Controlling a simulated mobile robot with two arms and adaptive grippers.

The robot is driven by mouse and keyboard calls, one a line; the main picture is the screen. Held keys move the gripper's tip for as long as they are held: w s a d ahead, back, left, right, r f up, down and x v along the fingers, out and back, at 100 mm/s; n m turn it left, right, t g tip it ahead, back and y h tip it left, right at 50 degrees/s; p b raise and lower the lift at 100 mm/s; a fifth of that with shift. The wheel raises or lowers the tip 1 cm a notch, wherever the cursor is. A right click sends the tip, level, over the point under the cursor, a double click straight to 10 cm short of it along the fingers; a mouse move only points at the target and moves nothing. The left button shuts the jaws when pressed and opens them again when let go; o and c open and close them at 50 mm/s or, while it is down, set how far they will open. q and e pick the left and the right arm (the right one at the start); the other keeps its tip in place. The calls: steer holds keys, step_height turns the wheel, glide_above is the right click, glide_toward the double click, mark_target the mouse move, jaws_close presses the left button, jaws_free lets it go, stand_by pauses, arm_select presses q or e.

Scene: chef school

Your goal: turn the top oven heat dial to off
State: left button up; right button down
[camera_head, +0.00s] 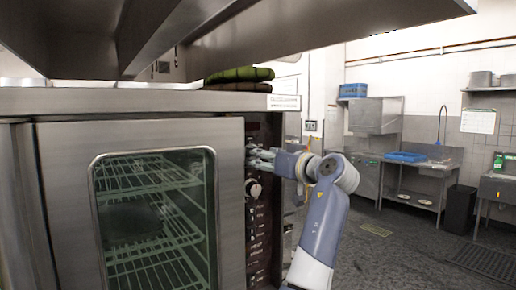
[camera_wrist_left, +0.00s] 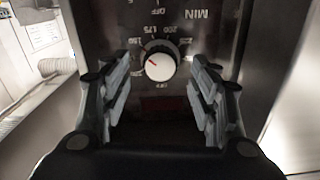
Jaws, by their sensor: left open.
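The top heat dial is a round white knob with a dark skirt (camera_wrist_left: 160,66) on the dark oven control panel (camera_wrist_left: 215,30). The left wrist view shows it upside down, with numbers around it and OFF printed at its lower edge. Its red mark points to the upper left, away from OFF. My left gripper (camera_wrist_left: 160,98) is open, with one finger on each side of the knob and gaps between. In the head view my left gripper (camera_head: 262,158) is at the upper panel and largely hides the top dial.
A lower knob (camera_head: 254,189) sits below my gripper on the panel. The oven door (camera_head: 70,170) with a glass window is shut, left of the panel. Folded green cloths (camera_head: 238,79) lie on the oven top under a metal hood. Open floor (camera_head: 400,245) lies to the right.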

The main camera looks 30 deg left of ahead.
arm_select(q)
steer(key=p+x, duration=0.1)
steer(key=x, duration=0.2)
steer(key=shift+w+a, duration=0.1)
steer(key=shift+w, duration=0.05)
steer(key=c, duration=1.1)
steer(key=shift+o, duration=0.2)
